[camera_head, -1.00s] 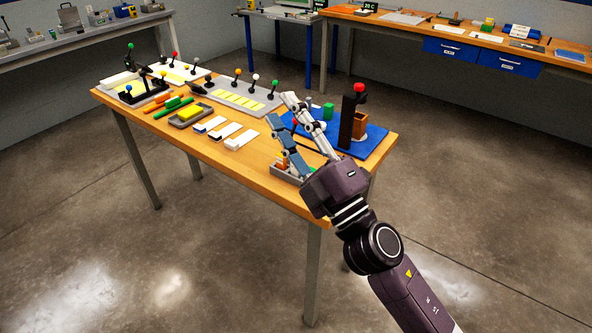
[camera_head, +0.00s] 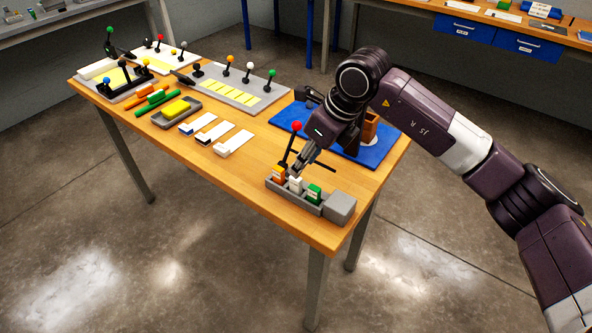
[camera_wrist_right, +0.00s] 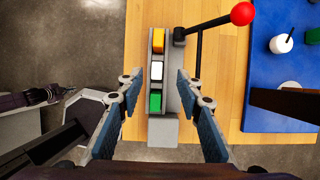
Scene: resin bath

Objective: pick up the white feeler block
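The white feeler block (camera_head: 295,185) stands in a grey holder (camera_head: 306,208) near the table's front right corner. It sits between an orange block (camera_head: 278,174) and a green block (camera_head: 314,193). In the right wrist view the white block (camera_wrist_right: 157,71) shows from above, in the middle of the row. My right gripper (camera_head: 301,166) points down over the holder, close to the white block. In the wrist view the gripper (camera_wrist_right: 160,90) is open and empty, its fingers on either side of the holder.
A lever with a red knob (camera_head: 296,126) rises right behind the holder. A grey box (camera_head: 340,207) adjoins the holder's right end. A blue mat (camera_head: 372,155) lies behind. White-topped blocks (camera_head: 232,143) and a yellow block in a tray lie to the left.

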